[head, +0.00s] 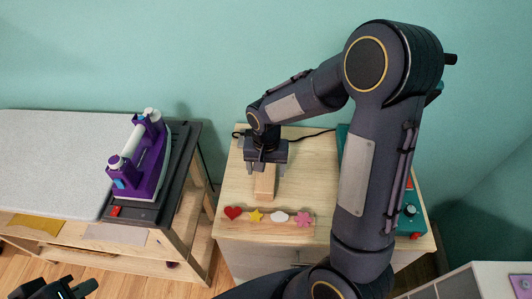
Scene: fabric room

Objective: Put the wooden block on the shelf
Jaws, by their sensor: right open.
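The light wooden block (265,186) lies on top of the wooden cabinet (295,180), behind a row of coloured shapes. My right gripper (265,167) points down over the block's far end and is open. It hides that end, and I cannot tell whether the fingers touch the block. My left gripper (70,288) is at the bottom left edge, partly cut off, away from the block; its jaw opening is unclear. A low wooden shelf (110,259) shows under the ironing board at the left.
A purple iron (143,160) stands on a dark rest at the end of the grey ironing board (55,150). A teal machine (412,212) is partly hidden behind my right arm. A heart, star, cloud and flower strip (268,217) lies along the cabinet's front. A white unit (480,283) is at lower right.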

